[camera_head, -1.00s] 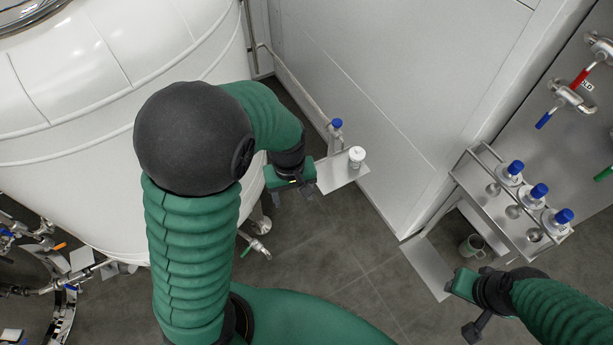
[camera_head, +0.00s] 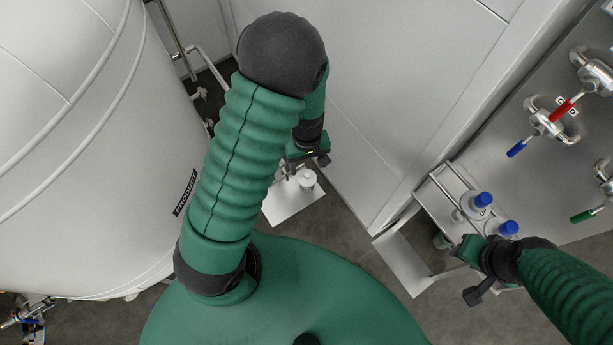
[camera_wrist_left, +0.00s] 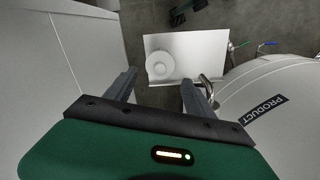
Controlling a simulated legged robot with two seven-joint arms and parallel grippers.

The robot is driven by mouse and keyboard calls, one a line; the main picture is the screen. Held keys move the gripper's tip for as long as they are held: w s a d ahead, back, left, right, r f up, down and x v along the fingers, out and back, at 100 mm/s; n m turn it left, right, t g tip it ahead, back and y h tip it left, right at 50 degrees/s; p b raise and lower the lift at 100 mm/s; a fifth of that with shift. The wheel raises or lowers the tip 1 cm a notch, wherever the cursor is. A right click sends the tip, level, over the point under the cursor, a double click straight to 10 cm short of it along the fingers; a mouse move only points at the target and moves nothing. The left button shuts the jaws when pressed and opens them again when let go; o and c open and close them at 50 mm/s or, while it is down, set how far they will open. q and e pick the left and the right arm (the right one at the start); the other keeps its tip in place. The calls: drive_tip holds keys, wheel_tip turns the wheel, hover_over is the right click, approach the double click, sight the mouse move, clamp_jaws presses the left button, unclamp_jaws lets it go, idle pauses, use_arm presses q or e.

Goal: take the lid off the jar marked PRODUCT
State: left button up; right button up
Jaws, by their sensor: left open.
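A jar with a round white lid (camera_head: 306,179) stands on a small metal shelf (camera_head: 288,206) beside the big white tank. In the left wrist view the lid (camera_wrist_left: 159,65) shows from above, still on the jar, over the shelf (camera_wrist_left: 200,45). I see no writing on the jar itself. My left gripper (camera_head: 308,160) is just above and behind the jar in the head view. Its fingers (camera_wrist_left: 158,82) are apart and empty, with the lid ahead of and between the tips. My right gripper (camera_head: 467,272) is at the lower right, away from the jar, near the bottle rack.
The white tank (camera_head: 85,130) bears a black PRODUCT label (camera_head: 185,193). A pale wall panel (camera_head: 400,90) rises close behind the jar shelf. A steel rack (camera_head: 450,190) on the right holds bottles with blue caps (camera_head: 482,199). Valves with coloured handles (camera_head: 565,107) are beyond it.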

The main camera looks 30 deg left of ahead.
sight(308, 174)
use_arm(q)
drive_tip(key=f, duration=0.6)
drive_tip(key=shift+d, duration=0.2)
drive_tip(key=shift+s, duration=0.1)
drive_tip(key=c, duration=1.1)
drive_tip(key=shift+r, duration=0.15)
